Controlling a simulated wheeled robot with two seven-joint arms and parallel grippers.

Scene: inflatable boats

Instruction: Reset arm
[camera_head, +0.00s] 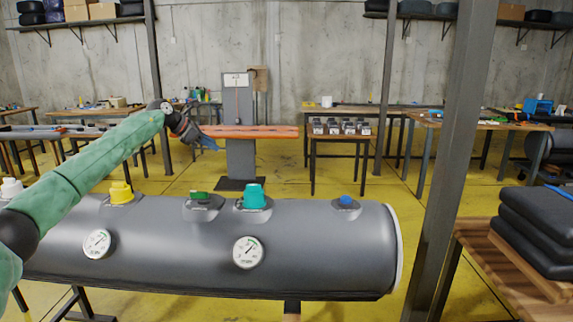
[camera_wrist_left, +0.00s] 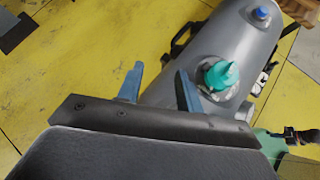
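My left arm in its green sleeve reaches in from the left in the head view, over the grey inflatable tube (camera_head: 320,250). My left gripper (camera_head: 207,142) is raised above and behind the tube. In the left wrist view its two blue fingers (camera_wrist_left: 158,88) stand apart with nothing between them. The tube (camera_wrist_left: 220,40) lies below and beyond the fingers there. The teal valve cap (camera_wrist_left: 220,75) shows just right of the right finger, apart from it as far as I can tell. My right gripper is not visible.
The tube carries yellow (camera_head: 121,193), green (camera_head: 199,195), teal (camera_head: 253,196) and blue (camera_head: 346,201) valve parts and two gauges (camera_head: 246,252). A grey post (camera_head: 450,160) stands at right, beside a wooden table with black folded items (camera_head: 540,225). Yellow floor lies open behind the tube.

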